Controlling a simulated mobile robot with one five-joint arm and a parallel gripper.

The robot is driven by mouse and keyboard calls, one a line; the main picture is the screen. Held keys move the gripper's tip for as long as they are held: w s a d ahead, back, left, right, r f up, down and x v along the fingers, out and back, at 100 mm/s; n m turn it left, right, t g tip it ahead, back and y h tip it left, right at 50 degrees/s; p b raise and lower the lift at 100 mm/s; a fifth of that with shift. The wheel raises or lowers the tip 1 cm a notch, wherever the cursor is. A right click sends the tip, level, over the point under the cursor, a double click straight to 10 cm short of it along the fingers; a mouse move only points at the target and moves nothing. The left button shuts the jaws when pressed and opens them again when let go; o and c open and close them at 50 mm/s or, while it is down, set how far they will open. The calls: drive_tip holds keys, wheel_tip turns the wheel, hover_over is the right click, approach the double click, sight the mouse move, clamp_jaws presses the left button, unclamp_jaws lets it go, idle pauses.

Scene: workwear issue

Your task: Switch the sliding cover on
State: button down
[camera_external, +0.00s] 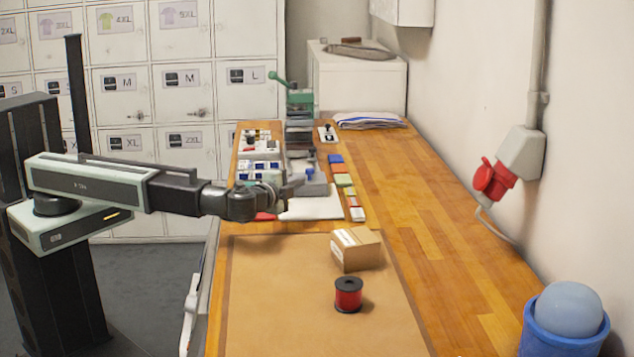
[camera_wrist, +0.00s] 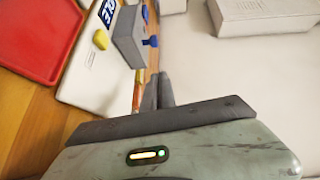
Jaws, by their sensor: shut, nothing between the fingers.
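No part is clearly recognisable as the sliding cover. A grey box with a blue knob (camera_external: 310,174) stands on the bench by a white board (camera_external: 318,208). In the wrist view, the grey box (camera_wrist: 127,37), its blue knob (camera_wrist: 151,41) and a yellow knob (camera_wrist: 101,40) show on or beside the white board (camera_wrist: 83,75). My gripper (camera_external: 297,184) is at the left side of this box in the external view. In the wrist view my gripper (camera_wrist: 158,85) is shut and empty, its fingertips below the blue knob in the picture. I cannot tell whether they touch anything.
A red tray (camera_wrist: 38,38) lies left of the board. A cardboard box (camera_external: 356,249) and a red spool (camera_external: 348,294) stand on the brown mat (camera_external: 270,300). A green lever press (camera_external: 299,100) stands farther back. The bench's right side is mostly clear.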

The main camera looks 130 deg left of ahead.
drive_tip(key=shift+w+d+r, duration=0.1)
drive_tip(key=shift+w+d, duration=0.05)
drive_tip(key=shift+d, duration=0.75)
drive_tip(key=shift+w+d+r, duration=0.1)
drive_tip(key=shift+w+d, duration=0.05)
drive_tip(key=shift+d, duration=0.75)
